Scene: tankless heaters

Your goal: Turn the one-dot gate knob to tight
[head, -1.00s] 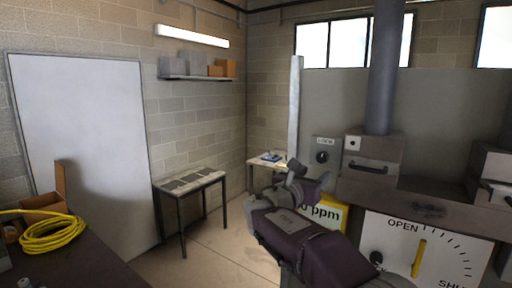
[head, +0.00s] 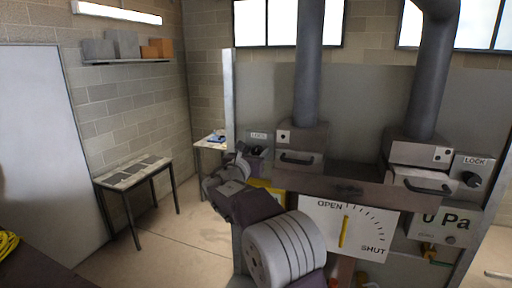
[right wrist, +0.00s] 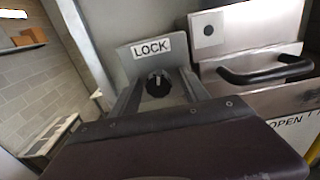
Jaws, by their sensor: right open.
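The one-dot gate knob is a black knob (right wrist: 158,84) on a grey plate marked LOCK, with a pale mark near its top. In the head view its LOCK plate (head: 259,135) stands left of the one-dot box (head: 302,138), and my gripper partly hides the knob. My right gripper (head: 246,158) is open in front of the plate. In the right wrist view its two grey fingers (right wrist: 160,88) lie on either side of the knob; I cannot tell whether they touch it. My left gripper is not in view.
A second LOCK knob (head: 470,180) is beside the two-dot box (head: 421,154) at right. An OPEN/SHUT dial (head: 361,228) with a yellow pointer hangs below the ledge. A black handle (right wrist: 266,73) sits close right of my gripper. A small table (head: 136,171) stands left.

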